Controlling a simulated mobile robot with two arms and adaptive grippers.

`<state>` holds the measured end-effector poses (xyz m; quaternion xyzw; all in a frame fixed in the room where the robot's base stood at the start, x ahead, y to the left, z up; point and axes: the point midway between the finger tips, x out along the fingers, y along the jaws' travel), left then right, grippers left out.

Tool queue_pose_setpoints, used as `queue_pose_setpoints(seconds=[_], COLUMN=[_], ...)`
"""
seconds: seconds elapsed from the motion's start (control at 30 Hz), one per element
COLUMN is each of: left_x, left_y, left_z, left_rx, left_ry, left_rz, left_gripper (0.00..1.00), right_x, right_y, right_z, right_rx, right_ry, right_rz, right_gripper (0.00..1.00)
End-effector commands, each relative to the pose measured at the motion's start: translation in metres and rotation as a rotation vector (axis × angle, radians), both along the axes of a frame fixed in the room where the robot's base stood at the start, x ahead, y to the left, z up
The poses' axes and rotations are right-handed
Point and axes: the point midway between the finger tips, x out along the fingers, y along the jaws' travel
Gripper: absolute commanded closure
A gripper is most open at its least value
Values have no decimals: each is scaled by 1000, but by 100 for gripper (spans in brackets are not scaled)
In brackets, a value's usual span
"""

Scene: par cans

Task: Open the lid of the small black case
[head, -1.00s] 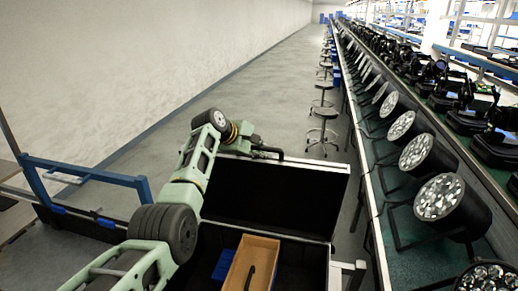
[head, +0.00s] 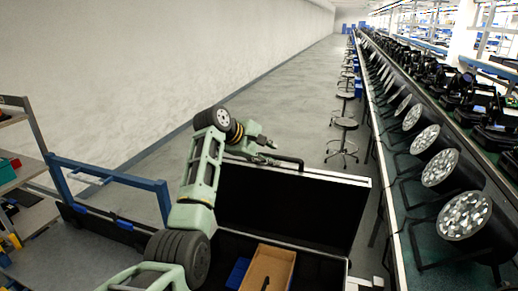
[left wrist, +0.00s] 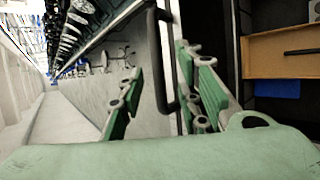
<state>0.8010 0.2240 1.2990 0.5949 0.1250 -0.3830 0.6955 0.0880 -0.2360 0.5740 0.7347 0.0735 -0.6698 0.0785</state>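The black case has its lid (head: 300,205) standing up, with the dark inside facing me in the head view. The case body below holds a wooden tray (head: 280,262) and a blue item (head: 237,272). My left gripper (head: 268,146) is at the lid's upper left edge, by a black bar handle (head: 288,163). In the left wrist view my left gripper (left wrist: 160,100) has its green fingers apart, with the black handle (left wrist: 156,50) between them. The tray (left wrist: 282,52) shows at the right there. My right gripper is not in view.
A row of lamps (head: 440,168) on a long green bench runs along the right. Several stools (head: 343,124) stand beside it. A blue frame (head: 110,177) and a shelf (head: 25,185) are at the left. The floor between wall and stools is clear.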

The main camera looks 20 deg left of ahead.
Motion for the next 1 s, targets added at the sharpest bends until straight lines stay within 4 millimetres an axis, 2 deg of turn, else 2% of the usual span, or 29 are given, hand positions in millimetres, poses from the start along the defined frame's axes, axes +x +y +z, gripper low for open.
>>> queue_pose_setpoints(seconds=[0.13, 0.3, 0.8, 0.9, 0.97, 1.0], left_x=[-18, -30, -34, -36, -41, -47], left_y=[11, 17, 19, 20, 21, 23], left_z=[17, 28, 31, 21, 4, -13], left_rx=[0, 0, 0, 17, 51, 89], left_ry=[-4, -1, 1, 5, 10, 13], left_rz=[3, 2, 0, -5, -16, -29], left_gripper=[68, 68, 68, 68, 68, 68], right_x=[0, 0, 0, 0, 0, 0], right_y=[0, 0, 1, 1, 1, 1], right_z=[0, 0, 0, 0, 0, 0], right_rx=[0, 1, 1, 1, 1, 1], right_ry=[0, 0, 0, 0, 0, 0], right_rz=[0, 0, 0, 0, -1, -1], right_gripper=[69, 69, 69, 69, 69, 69])
